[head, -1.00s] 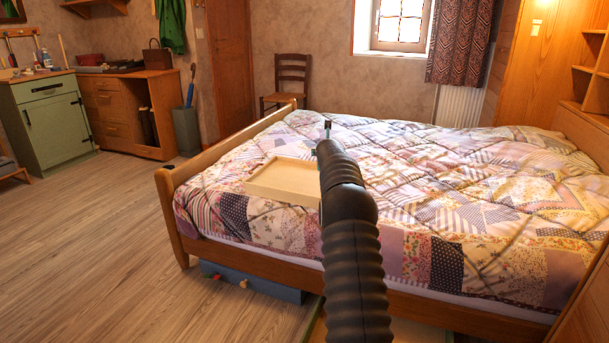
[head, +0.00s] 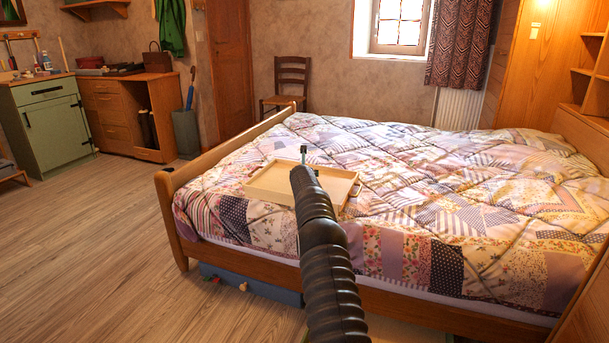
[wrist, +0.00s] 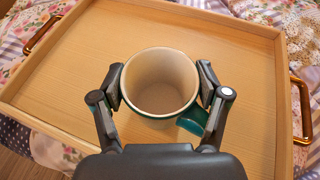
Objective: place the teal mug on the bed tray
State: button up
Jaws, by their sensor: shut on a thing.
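The teal mug (wrist: 160,82) is upright in the wrist view, with a pale, empty inside and its teal handle toward the lower right. My gripper (wrist: 160,88) is shut on it, one finger on each side. The bed tray (wrist: 70,60), pale wood with a raised rim and brass handles, lies beneath the mug. I cannot tell whether the mug's base touches the tray floor. In the head view the tray (head: 268,180) lies on the bed, and my arm hides the mug and part of the tray.
The tray rests on a patchwork quilt (head: 420,190) near the bed's wooden footboard (head: 225,145). Tray floor around the mug is bare. A chair (head: 291,82) stands beyond the bed, and wooden shelving (head: 595,75) is at the right.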

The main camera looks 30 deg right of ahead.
dwell(0.3)
jog(key=o, duration=1.4)
jog(key=shift+f, duration=0.1)
jog(key=shift+c, duration=0.2)
jog(key=b+v, duration=0.3)
jog(key=shift+a, duration=0.1)
jog(key=b+v, duration=0.5)
jog(key=v, duration=0.4)
